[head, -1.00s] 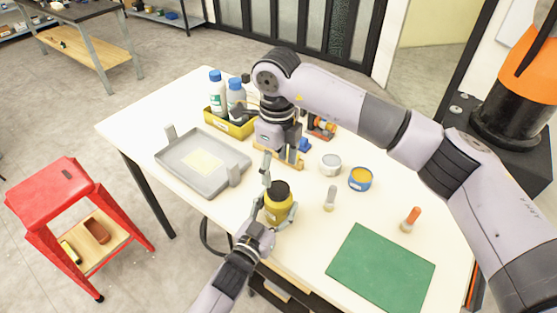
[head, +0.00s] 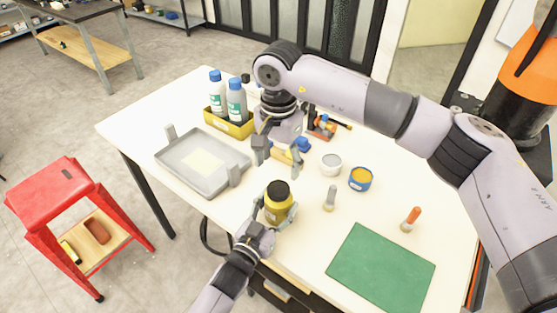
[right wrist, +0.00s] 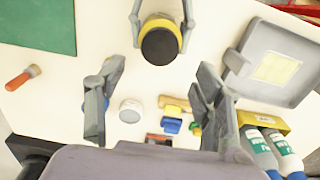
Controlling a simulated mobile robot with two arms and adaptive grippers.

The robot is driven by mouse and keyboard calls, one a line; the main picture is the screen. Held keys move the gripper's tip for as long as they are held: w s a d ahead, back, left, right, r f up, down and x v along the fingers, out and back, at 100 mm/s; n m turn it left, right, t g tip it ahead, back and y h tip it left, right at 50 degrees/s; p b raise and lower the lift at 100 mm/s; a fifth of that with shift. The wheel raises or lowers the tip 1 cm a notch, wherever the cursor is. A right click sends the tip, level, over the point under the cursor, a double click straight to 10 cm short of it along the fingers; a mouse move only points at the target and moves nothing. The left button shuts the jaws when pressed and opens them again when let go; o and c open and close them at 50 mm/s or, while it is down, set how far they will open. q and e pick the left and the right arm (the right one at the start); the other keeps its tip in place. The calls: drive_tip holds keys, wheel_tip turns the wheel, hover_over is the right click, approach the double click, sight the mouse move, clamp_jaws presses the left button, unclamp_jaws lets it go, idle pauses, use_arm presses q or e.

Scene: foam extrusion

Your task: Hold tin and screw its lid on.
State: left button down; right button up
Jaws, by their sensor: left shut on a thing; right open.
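The tin is yellow (head: 277,210) with a black lid (head: 279,188) on its top, near the front edge of the table. It is upright, and I cannot tell how tightly the lid is seated. My left gripper (head: 275,212) is shut around the tin's body, one finger on each side. My right gripper (head: 279,166) is open and empty, fingers pointing down, just behind and above the lid and apart from it. In the right wrist view the black lid (right wrist: 159,46) shows beyond my open right fingers (right wrist: 160,78), between the left gripper's fingers.
A grey tray (head: 190,178) lies to the left, and a yellow bin (head: 238,128) with bottles stands behind. A green mat (head: 382,268) lies front right.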

sight(278, 188)
drive_tip(key=shift+f, duration=4.05)
drive_tip(key=shift+c, duration=0.4)
